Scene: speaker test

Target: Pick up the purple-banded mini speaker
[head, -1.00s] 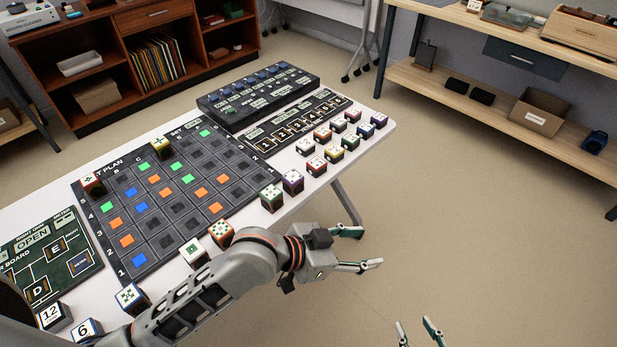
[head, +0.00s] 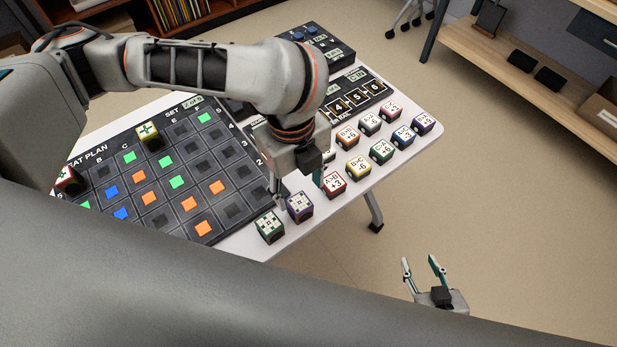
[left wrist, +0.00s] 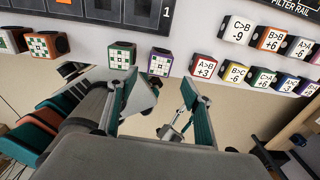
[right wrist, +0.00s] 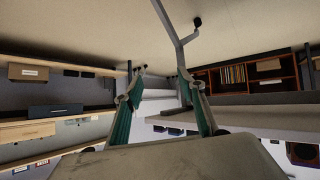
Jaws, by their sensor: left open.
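The purple-banded mini speaker (head: 300,206) is a small cube with a white dotted top, near the table's front edge. It also shows in the left wrist view (left wrist: 158,62), just beyond the fingers. My left gripper (head: 298,184) is open and empty, pointing down above and slightly behind the speaker in the head view. Its fingers (left wrist: 171,86) are apart in the left wrist view. I see no contact with the speaker. My right gripper (head: 420,261) is open and empty, away from the table at the lower right.
A green-edged cube (head: 270,226) stands close left of the speaker. A red-edged cube (head: 333,184) and several labelled cubes stand to the right. The dark grid board (head: 232,209) lies to the left. My grey arm hides the lower foreground and part of the table.

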